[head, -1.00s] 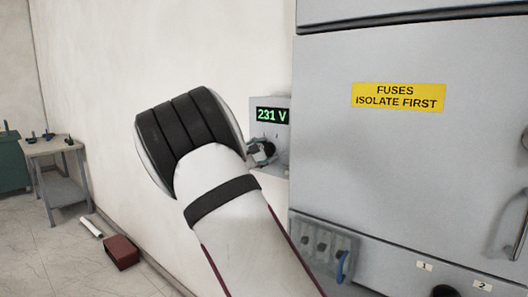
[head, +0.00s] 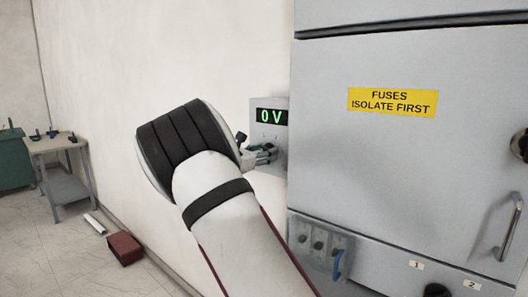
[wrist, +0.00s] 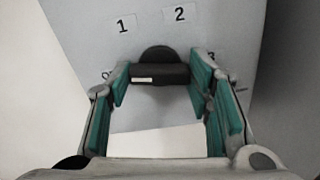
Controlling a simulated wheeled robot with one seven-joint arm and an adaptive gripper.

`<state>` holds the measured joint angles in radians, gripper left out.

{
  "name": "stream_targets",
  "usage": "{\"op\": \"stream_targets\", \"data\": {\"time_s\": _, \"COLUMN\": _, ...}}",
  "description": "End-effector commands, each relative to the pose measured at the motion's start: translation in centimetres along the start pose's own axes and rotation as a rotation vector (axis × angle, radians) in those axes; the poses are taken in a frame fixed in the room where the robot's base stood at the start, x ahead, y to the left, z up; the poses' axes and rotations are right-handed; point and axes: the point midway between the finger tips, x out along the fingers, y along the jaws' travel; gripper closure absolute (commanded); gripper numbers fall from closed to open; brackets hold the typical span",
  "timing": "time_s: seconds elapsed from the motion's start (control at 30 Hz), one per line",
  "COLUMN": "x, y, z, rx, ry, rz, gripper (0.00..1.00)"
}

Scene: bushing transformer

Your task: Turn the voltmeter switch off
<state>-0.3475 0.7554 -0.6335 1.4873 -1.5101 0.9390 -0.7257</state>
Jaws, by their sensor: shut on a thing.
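The voltmeter panel (head: 282,103) is a grey box on the wall beside the large cabinet. Its green display (head: 272,117) reads 0 V. In the wrist view the black rotary switch (wrist: 160,74) sits on the panel face, with labels 1, 2 and 3 around it and a partly hidden mark on the left. The white line on its handle lies at its left end, towards that mark. My gripper (head: 264,153) is at the panel, its teal pads shut on the switch handle from both sides. In the head view the switch is mostly hidden by my gripper.
The grey cabinet (head: 400,170) with a yellow fuse label (head: 392,102) stands close on the right. A small box with a blue lever (head: 338,264) is low on its left. A table (head: 58,148) and a red box (head: 124,248) are far left.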

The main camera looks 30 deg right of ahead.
Motion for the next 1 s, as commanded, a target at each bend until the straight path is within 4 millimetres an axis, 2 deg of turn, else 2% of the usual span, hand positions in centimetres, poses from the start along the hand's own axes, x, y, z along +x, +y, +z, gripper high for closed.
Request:
{"op": "stream_targets", "data": {"time_s": 0.4, "x": 0.03, "y": -0.04, "z": -0.02, "rx": -0.184, "ry": 0.000, "rz": -0.001, "gripper": 0.81}}
{"op": "stream_targets", "data": {"time_s": 0.93, "x": 0.03, "y": -0.02, "z": -0.02, "rx": -0.210, "ry": 0.000, "rz": 0.000, "gripper": 0.81}}
{"op": "stream_targets", "data": {"time_s": 0.97, "x": 0.03, "y": -0.02, "z": -0.02, "rx": -0.210, "ry": 0.000, "rz": 0.000, "gripper": 0.51}}
{"op": "stream_targets", "data": {"time_s": 1.0, "x": 0.03, "y": -0.02, "z": -0.02, "rx": -0.210, "ry": 0.000, "rz": 0.000, "gripper": 0.42}}
